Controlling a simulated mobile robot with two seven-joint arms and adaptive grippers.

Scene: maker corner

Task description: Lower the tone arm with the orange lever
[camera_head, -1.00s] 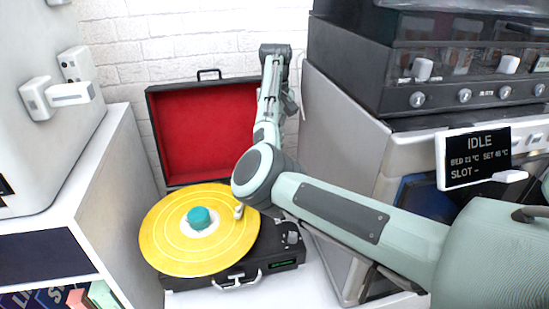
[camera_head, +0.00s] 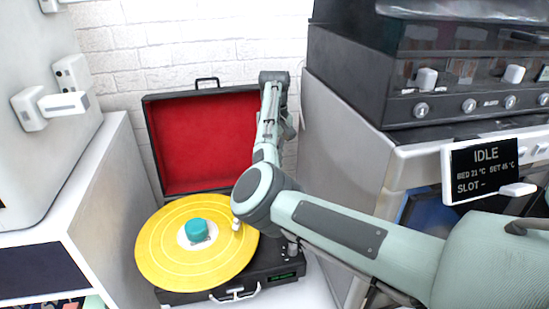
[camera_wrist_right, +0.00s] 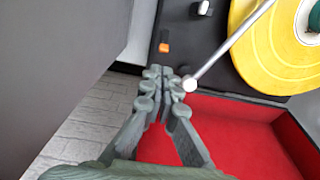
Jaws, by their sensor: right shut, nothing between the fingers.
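The record player (camera_head: 275,268) stands open with a yellow record (camera_head: 165,250) on it. The orange lever (camera_wrist_right: 164,47) shows on the dark deck in the right wrist view; my arm hides it in the head view. The metal tone arm (camera_wrist_right: 228,47) reaches across the record edge; its pale head (camera_head: 237,223) shows over the record in the head view. Whether it touches the record I cannot tell. My right gripper (camera_wrist_right: 166,74) is shut and empty, its fingertips close to the lever and beside the tone arm's rear end. Contact with the lever is not clear. My left gripper is out of view.
The raised red-lined lid (camera_head: 205,140) stands behind the deck. A grey cabinet with a machine (camera_head: 440,110) and an IDLE screen (camera_head: 483,170) is close on the right. A white cabinet (camera_head: 85,190) is on the left.

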